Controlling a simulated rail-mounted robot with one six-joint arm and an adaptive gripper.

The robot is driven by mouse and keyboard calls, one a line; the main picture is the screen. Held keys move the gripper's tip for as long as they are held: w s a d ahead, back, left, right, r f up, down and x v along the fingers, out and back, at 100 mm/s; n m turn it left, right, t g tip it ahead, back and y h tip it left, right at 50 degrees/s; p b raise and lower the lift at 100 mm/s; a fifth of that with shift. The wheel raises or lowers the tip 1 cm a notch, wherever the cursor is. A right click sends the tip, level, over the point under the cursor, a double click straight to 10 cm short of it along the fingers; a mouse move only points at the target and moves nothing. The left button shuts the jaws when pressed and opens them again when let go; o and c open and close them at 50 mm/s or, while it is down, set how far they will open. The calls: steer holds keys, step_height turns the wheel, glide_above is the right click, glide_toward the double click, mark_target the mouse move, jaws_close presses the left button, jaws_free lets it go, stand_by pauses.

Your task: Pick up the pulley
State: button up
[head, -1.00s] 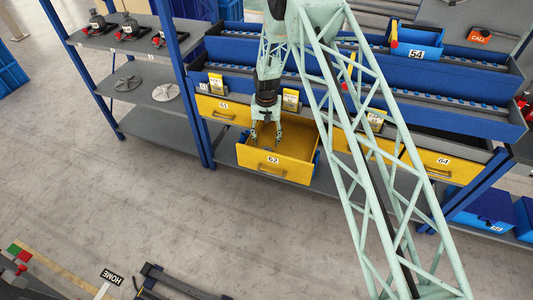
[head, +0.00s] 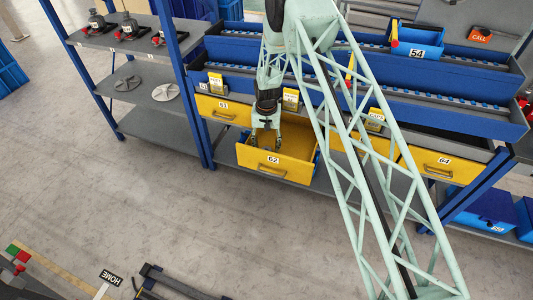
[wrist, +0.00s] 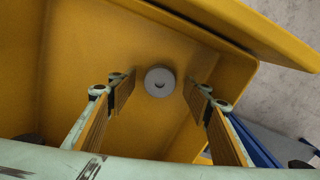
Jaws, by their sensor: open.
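The pulley (wrist: 160,81) is a small grey disc with a dark centre hole. In the wrist view it lies on the floor of the yellow drawer (wrist: 75,50), between my gripper's two fingers and apart from both. My gripper (wrist: 160,98) is open, with one ribbed finger pad on each side of the pulley. In the head view my gripper (head: 265,147) points down into the pulled-out yellow drawer 62 (head: 272,169). The pulley cannot be made out in the head view.
Drawer walls stand close around my gripper. Closed yellow drawers 61 (head: 222,108) and 64 (head: 443,163) flank the open one. Blue rack rails rise behind.

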steer(key=shift+f, duration=0.8)
steer(key=shift+c, duration=0.9)
steer(key=c, duration=0.8)
